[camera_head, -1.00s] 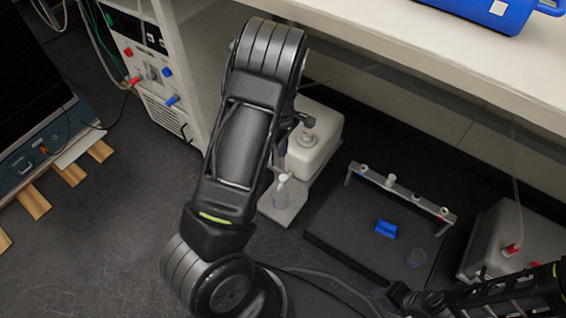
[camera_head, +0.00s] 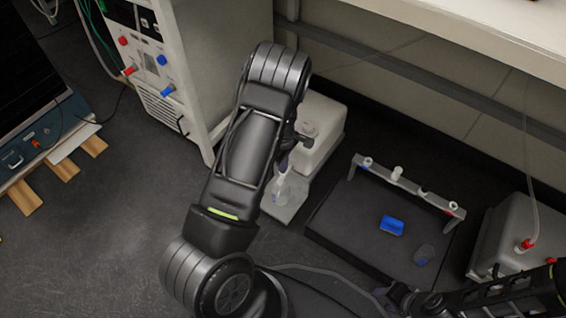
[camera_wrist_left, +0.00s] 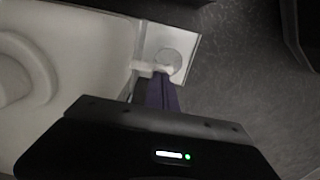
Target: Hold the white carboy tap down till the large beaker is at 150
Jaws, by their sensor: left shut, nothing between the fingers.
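The white carboy (camera_head: 322,140) stands at centre, partly behind my left arm; it fills the left of the left wrist view (camera_wrist_left: 70,60). Its white tap (camera_wrist_left: 146,67) sticks out over a clear beaker (camera_wrist_left: 170,57) on a pale plate (camera_head: 283,212). The beaker (camera_head: 274,193) is partly hidden in the head view, and its liquid level is not readable. My left gripper (camera_wrist_left: 160,76) is shut and empty, its purple fingertips right at the tap; I cannot tell if they press it. My right gripper (camera_head: 392,297) is at the bottom right, jaws unclear.
A dark tray (camera_head: 345,218) with a valve rail (camera_head: 410,186), a blue block (camera_head: 392,225) and a small dark beaker (camera_head: 424,254) lies right of the plate. Another carboy with a red tap (camera_head: 527,244) stands at far right. A shelf overhangs behind; a cabinet (camera_head: 215,60) stands left.

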